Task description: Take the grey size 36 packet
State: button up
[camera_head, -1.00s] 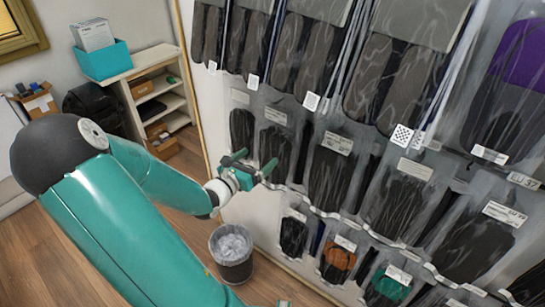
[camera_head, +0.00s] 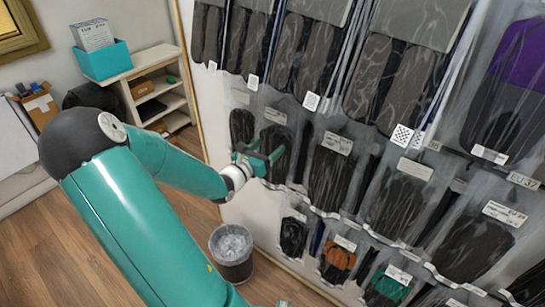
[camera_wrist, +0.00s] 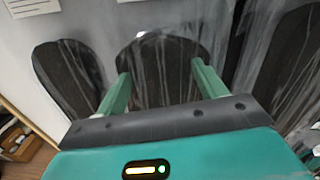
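My gripper (camera_head: 262,152) is at the wall of hanging clear packets, in front of the second packet from the left in the middle row. This packet holds dark grey insoles (camera_head: 275,141). In the wrist view my gripper (camera_wrist: 163,85) is open, with its two green fingers apart. The dark insole packet (camera_wrist: 160,62) shows between and beyond them, and I see no grip on it. Its lower part is hidden behind my gripper. A narrower dark packet (camera_wrist: 68,75) hangs to the left.
More packets hang close on the right, such as a dark one (camera_head: 330,172), with larger ones above and an orange one (camera_head: 339,258) below. A waste bin (camera_head: 232,255) stands on the floor under the rack. A shelf unit (camera_head: 150,85) stands at the back left.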

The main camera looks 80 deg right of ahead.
jog(key=shift+c, duration=1.1)
